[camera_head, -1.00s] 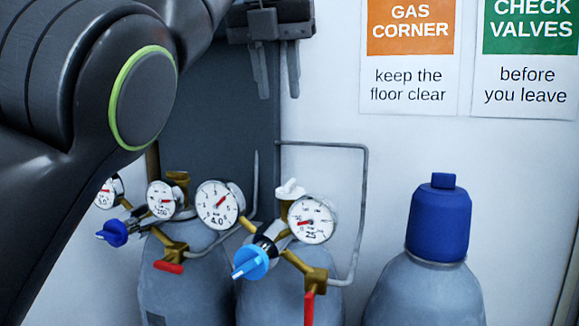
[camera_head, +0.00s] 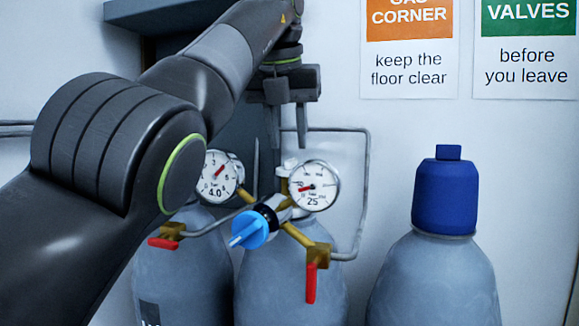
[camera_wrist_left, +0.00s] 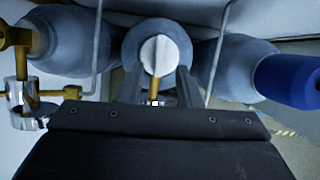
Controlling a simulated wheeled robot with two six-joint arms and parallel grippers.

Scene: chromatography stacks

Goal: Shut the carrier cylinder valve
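A middle grey cylinder (camera_head: 290,285) carries a regulator with two round gauges, a light-blue knob (camera_head: 249,230) and a red lever (camera_head: 311,282). Its white valve knob (camera_head: 290,164) is on top; in the left wrist view the knob (camera_wrist_left: 158,54) shows as a pale disc with a raised bar. My left gripper (camera_head: 288,146) points down, open and empty, its fingertips just above the white knob. In the wrist view its fingers (camera_wrist_left: 158,84) are on either side of the knob's line; contact cannot be told. No cylinder name is readable. My right gripper is out of view.
A left cylinder (camera_head: 180,275) with a red lever (camera_head: 166,243) is partly behind my arm. A blue-capped cylinder (camera_head: 435,285) stands at right. A thin pipe (camera_head: 366,190) loops behind the regulator. Wall signs (camera_head: 410,70) hang at upper right.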

